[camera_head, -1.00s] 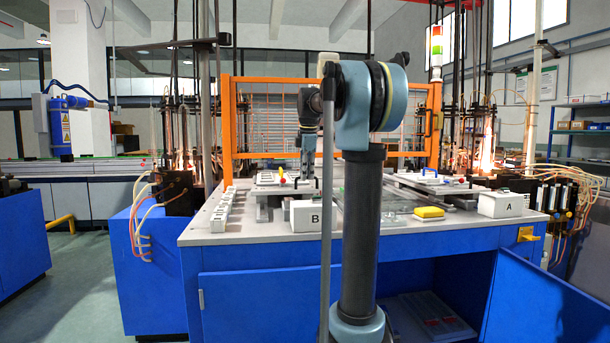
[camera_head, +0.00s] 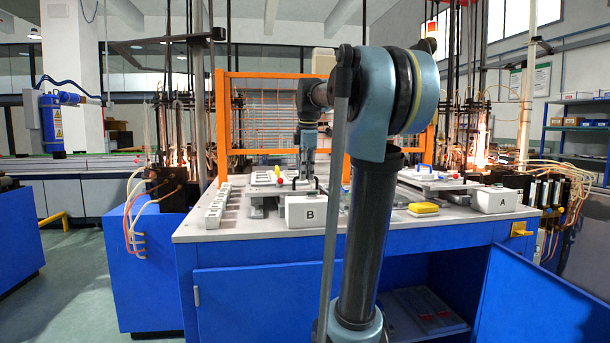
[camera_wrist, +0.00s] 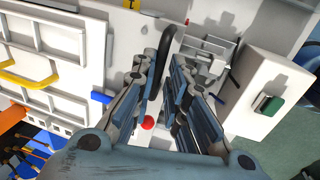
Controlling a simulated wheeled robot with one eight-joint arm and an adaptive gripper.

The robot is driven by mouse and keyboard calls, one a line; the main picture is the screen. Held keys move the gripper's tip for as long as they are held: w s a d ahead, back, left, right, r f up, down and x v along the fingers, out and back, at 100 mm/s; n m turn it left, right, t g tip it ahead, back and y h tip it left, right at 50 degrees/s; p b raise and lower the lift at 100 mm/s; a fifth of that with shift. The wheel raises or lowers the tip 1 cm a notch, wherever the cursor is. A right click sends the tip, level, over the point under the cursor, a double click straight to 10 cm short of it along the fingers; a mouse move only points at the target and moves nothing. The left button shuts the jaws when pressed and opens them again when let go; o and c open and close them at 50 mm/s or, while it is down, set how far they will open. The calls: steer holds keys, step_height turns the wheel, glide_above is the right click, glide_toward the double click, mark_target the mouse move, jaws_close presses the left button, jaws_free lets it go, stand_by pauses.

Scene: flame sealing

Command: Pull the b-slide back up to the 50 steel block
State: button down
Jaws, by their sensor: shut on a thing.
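The B-slide shows in the head view as a white plate (camera_head: 262,187) on the table, behind the white box marked B (camera_head: 306,211). My gripper (camera_head: 307,182) points down at the plate's right end, by a black handle. In the wrist view my gripper (camera_wrist: 166,70) has its fingers closed around a black curved handle (camera_wrist: 168,42); the fingers hide part of it. A red knob (camera_wrist: 148,123) shows between the finger bases. A white plate (camera_wrist: 95,55) with raised frames lies to the left. I cannot pick out the 50 steel block.
A white box with a green button (camera_wrist: 268,104) stands close to the right of my fingers. A row of white blocks (camera_head: 217,207) lines the table's left edge. A white box marked A (camera_head: 496,200) and a yellow case (camera_head: 423,208) stand to the right. An orange fence (camera_head: 222,120) stands behind.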

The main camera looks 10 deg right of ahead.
steer(key=c, duration=1.7)
jaws_free()
steer(key=shift+s, duration=0.15)
steer(key=r, duration=0.4)
steer(key=s+r, duration=0.1)
steer(key=r, duration=0.2)
steer(key=s+r, duration=0.1)
steer(key=r, duration=0.3)
steer(key=shift+s+r, duration=0.1)
steer(key=shift+r, duration=0.25)
